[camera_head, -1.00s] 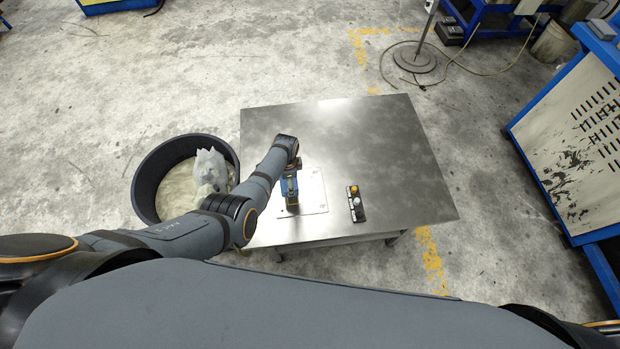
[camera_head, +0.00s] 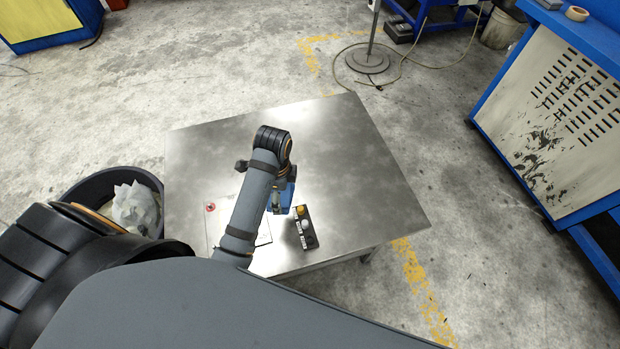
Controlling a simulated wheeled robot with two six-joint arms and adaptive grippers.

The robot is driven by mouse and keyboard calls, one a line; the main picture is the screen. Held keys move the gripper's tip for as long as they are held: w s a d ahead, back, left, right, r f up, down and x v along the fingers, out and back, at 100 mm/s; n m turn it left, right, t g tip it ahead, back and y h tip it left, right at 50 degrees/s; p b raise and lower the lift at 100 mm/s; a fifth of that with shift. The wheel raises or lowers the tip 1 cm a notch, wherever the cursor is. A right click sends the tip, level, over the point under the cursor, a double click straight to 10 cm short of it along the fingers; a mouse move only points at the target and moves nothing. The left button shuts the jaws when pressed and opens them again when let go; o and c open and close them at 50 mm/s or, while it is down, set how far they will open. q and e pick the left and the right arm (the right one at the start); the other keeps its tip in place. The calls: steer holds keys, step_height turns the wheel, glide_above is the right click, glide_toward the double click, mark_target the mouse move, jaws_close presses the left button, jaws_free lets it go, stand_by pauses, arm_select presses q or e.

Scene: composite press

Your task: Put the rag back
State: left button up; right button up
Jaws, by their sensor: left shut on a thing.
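My left arm comes in from the left and reaches over the metal table (camera_head: 345,165). My left gripper (camera_head: 279,203) points down near the table's front part, partly hidden by its own wrist. It is shut on a small blue thing (camera_head: 289,198), which looks like the rag; its lower edge is hard to make out. The gripper is just left of and behind a small black button box (camera_head: 306,236) with a yellow and a pale button. A thin white plate (camera_head: 225,213) lies on the table, partly covered by my forearm. My right gripper is out of view.
A dark round bin (camera_head: 92,186) with a crumpled whitish thing (camera_head: 136,208) in it stands left of the table, partly behind my arm. A small red object (camera_head: 210,207) sits at the plate's corner. The table's back and right are clear. A blue-framed cabinet (camera_head: 548,120) stands at right.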

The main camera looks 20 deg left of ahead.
arm_select(q)
steer(key=shift+r, duration=0.15)
steer(key=shift+w+a, duration=0.15)
steer(key=shift+w, duration=0.15)
steer(key=w+a+f, duration=0.1)
steer(key=w+f, duration=0.1)
steer(key=w, duration=0.1)
steer(key=w+a+f, duration=0.1)
steer(key=w+f, duration=0.2)
steer(key=w, duration=0.1)
steer(key=w+a+f, duration=0.1)
steer(key=w+f, duration=0.2)
steer(key=w, duration=0.1)
steer(key=shift+w+a+f, duration=0.15)
steer(key=shift+w+f, duration=0.1)
steer(key=shift+w+a+f, duration=0.1)
steer(key=shift+w+f, duration=0.35)
steer(key=shift+f, duration=0.2)
steer(key=shift+w+f, duration=0.15)
steer(key=shift+f, duration=1.5)
